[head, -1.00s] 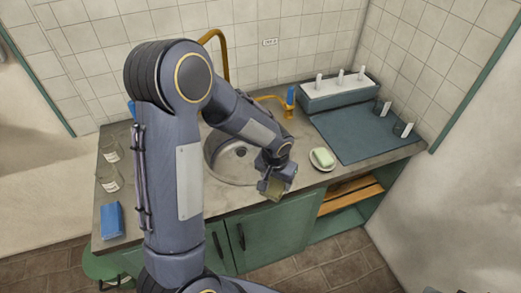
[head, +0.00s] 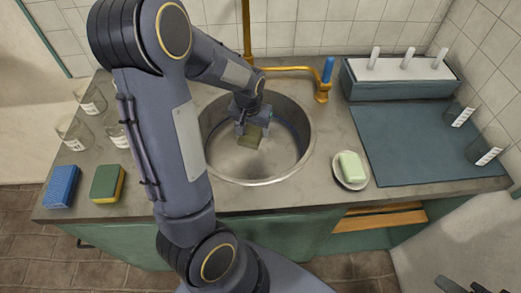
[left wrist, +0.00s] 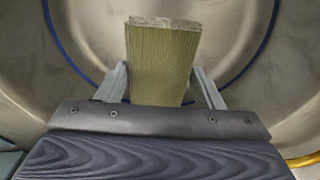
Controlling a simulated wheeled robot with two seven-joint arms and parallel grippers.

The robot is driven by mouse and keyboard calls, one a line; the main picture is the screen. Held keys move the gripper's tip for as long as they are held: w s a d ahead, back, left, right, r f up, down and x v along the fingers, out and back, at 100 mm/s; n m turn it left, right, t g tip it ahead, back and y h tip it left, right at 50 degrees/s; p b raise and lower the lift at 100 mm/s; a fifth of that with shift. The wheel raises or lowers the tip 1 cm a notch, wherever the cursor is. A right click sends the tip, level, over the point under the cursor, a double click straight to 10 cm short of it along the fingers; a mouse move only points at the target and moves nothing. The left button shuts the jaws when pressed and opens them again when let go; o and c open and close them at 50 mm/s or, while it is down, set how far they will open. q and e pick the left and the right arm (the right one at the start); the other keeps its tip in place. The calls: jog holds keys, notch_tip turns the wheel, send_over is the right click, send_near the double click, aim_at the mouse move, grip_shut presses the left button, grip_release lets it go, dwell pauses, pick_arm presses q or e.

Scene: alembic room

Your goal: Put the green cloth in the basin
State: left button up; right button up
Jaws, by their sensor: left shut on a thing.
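The green cloth (head: 250,137) is a folded, olive-green block. My left gripper (head: 252,127) is shut on it and points down inside the round metal basin (head: 222,166). The cloth hangs below the fingers, near the back middle of the basin; I cannot tell if it touches the bottom. In the left wrist view the cloth (left wrist: 162,60) sits between the two fingers of the left gripper (left wrist: 161,82), with the basin's metal (left wrist: 85,40) around it.
A brass tap (head: 322,90) with a blue handle stands behind the basin. Soap on a dish (head: 350,184) is right of it, beside a dark mat (head: 420,150). A blue sponge (head: 61,187), a green-yellow sponge (head: 107,184) and glass beakers (head: 75,134) stand on the left counter.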

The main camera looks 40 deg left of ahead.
aim_at(254, 153)
pick_arm(q)
notch_tip(254, 153, down, 10)
jog(key=shift+s+r, duration=0.1)
jog(key=shift+r, duration=0.05)
dwell(0.3)
jog(key=shift+f+b, duration=0.2)
jog(key=shift+b, duration=0.25)
jog(key=o, duration=0.9)
jog(key=shift+o, duration=0.2)
jog(key=r, duration=0.5)
jog(key=s+r+p, duration=0.1)
jog(key=r, duration=0.2)
jog(key=shift+d, duration=0.25)
jog(key=s+d+r+m+t+h, duration=0.2)
jog(key=s+d+r+t+h, duration=0.2)
jog(key=s+d+r, duration=0.9)
jog(key=s+r, duration=0.2)
jog(key=s, duration=0.1)
jog(key=shift+s+d+r, duration=0.3)
jog(key=shift+s+r, duration=0.05)
